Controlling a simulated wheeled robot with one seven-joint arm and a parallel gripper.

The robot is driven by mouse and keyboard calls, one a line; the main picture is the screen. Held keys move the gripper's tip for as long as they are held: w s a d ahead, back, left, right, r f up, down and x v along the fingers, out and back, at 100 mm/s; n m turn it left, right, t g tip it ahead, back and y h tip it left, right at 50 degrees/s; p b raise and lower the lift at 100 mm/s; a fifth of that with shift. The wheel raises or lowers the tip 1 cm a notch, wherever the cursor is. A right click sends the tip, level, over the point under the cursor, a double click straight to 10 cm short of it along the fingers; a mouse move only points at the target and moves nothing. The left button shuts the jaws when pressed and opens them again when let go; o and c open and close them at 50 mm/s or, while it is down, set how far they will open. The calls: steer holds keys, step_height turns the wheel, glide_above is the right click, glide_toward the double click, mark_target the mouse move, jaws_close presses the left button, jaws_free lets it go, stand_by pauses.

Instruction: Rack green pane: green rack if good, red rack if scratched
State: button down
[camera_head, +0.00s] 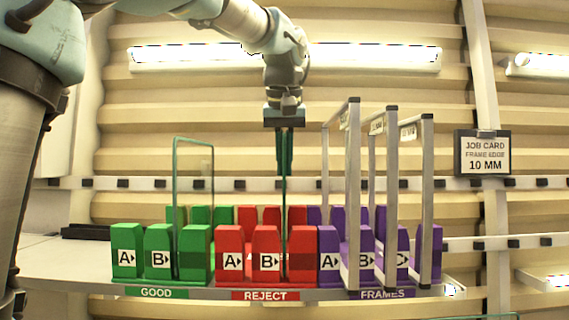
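A green-edged pane (284,215) stands upright, seen nearly edge-on, in the red REJECT rack (265,295). Its lower part is between the block marked B and the block to its right. My gripper (284,150) points straight down over the red rack, its fingers at the pane's upper part. The fingers are very close together there, and I cannot tell if they grip the pane. The green GOOD rack (156,292) is to the left and holds another upright green-edged pane (194,143), right of its B block. Any scratches are too small to see.
The purple FRAMES rack (384,294) is to the right, with several tall grey frames (427,200) standing close to my gripper's right side. A job card (485,154) reading "FRAME EDGE 10 MM" hangs on the back wall. The bench (70,262) left of the racks is mostly clear.

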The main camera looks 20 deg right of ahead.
steer(key=shift+f, duration=0.1)
steer(key=c, duration=0.9)
jaws_free()
steer(key=shift+f, duration=0.15)
steer(key=v, duration=1)
steer(key=shift+r, duration=0.25)
steer(key=shift+s+r, duration=0.1)
steer(key=shift+r, duration=0.1)
